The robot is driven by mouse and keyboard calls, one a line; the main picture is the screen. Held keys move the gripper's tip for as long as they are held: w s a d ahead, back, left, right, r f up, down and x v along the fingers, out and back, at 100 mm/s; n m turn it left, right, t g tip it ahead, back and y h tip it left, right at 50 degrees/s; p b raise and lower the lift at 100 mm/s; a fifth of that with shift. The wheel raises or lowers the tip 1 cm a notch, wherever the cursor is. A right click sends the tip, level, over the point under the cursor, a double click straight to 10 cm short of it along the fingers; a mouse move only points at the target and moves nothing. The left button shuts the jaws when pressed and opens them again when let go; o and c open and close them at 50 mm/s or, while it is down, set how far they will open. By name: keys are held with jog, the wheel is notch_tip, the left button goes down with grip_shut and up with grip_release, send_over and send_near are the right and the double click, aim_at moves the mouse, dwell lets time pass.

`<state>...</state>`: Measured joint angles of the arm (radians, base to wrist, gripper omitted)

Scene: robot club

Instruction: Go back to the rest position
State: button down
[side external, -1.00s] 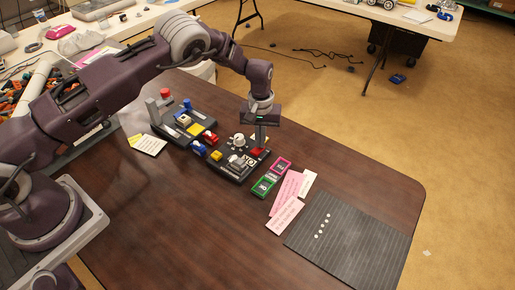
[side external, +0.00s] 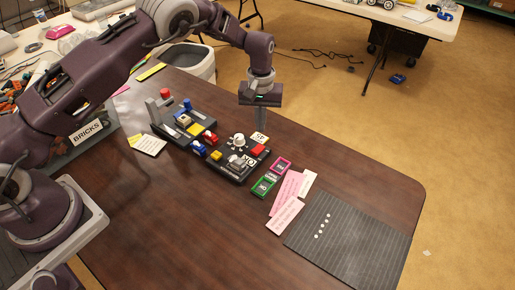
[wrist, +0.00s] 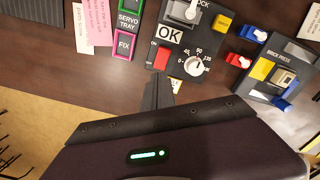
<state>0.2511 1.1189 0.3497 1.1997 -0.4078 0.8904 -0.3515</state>
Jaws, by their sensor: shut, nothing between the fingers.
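My gripper (side external: 261,122) is shut and empty, pointing down above the far edge of the control panel in the side view. In the wrist view the shut fingers (wrist: 158,92) reach toward the panel's edge, apart from the red switch. The dark control panel (side external: 226,169) carries a red switch (side external: 258,150), a white dial (side external: 238,140) and an OK label; the dial also shows in the wrist view (wrist: 196,65). A second panel marked BRICK PRESS (wrist: 262,90) stands beside it with blue, red and yellow parts.
Green (side external: 263,187) and pink (side external: 281,166) frames, pink and white paper slips (side external: 285,214) and a dark striped mat (side external: 350,243) lie on the brown table. A white bin (side external: 190,62) stands behind the table. The table's front is clear.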

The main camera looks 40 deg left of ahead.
jog(key=s+a+r+m+t, duration=0.1)
jog(key=s+r, duration=0.4)
jog(key=r, duration=0.4)
jog(key=s+a+r+t+h, duration=0.1)
jog(key=s+r, duration=0.3)
jog(key=r, duration=0.5)
jog(key=s+r+m+t, duration=0.1)
jog(key=s+r, duration=0.4)
jog(key=r, duration=0.4)
jog(key=s+a+m+t, duration=0.1)
jog(key=s+m, duration=0.1)
jog(key=s, duration=0.9)
jog(key=s+a+r+m+t+y, duration=0.1)
jog(key=s+m, duration=0.1)
jog(key=s, duration=1)
jog(key=shift+a+r+t, duration=0.2)
jog(key=shift+r+t, duration=0.05)
jog(key=shift+t, duration=0.05)
jog(key=shift+s, duration=0.1)
